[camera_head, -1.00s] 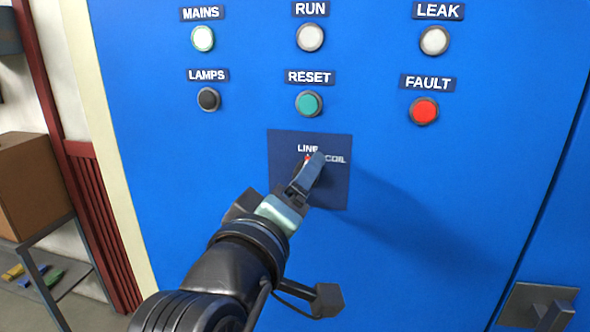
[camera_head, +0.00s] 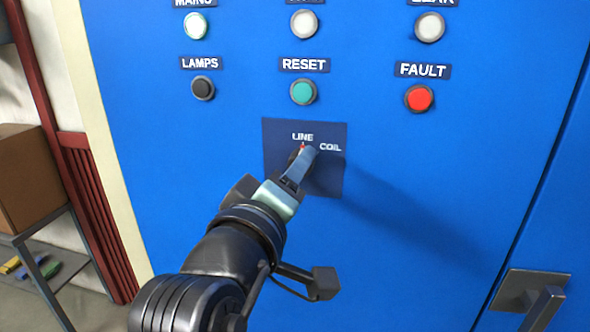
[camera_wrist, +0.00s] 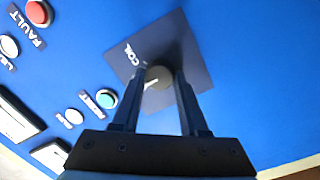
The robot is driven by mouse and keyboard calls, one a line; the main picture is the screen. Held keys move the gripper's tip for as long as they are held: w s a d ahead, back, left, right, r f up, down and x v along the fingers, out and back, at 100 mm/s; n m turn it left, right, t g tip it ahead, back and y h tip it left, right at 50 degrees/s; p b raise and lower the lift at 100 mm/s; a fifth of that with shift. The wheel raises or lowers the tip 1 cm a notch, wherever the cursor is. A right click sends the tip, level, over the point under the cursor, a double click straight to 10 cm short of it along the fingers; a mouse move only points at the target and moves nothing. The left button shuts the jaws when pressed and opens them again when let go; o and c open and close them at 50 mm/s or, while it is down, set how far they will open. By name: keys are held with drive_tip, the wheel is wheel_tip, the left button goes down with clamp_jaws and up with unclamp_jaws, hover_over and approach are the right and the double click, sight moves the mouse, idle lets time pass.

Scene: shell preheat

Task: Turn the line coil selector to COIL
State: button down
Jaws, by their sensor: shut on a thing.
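The line coil selector is a round knob (camera_wrist: 158,77) on a dark blue square plate (camera_head: 330,178) lettered LINE and COIL. In the head view my gripper (camera_head: 308,152) is at the plate, and its fingers hide most of the knob. A small red mark shows just below the word LINE. In the wrist view the knob sits between the two fingertips of my gripper (camera_wrist: 160,80), with a pale pointer line on its face. My gripper is shut on the knob.
Above the plate are the green RESET button (camera_head: 303,91), black LAMPS button (camera_head: 203,88) and red FAULT button (camera_head: 419,98). A door handle (camera_head: 530,295) is at lower right. A cardboard box (camera_head: 28,175) stands on a shelf at left.

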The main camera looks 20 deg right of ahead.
drive_tip(key=shift+m, duration=0.3)
drive_tip(key=m+y+b, duration=0.1)
drive_tip(key=m+b, duration=0.4)
drive_tip(key=m, duration=0.5)
drive_tip(key=shift+r+m, duration=0.15)
drive_tip(key=shift+m, duration=0.15)
idle(0.3)
drive_tip(key=shift+c, duration=2.2)
unclamp_jaws()
drive_tip(key=shift+s, duration=0.1)
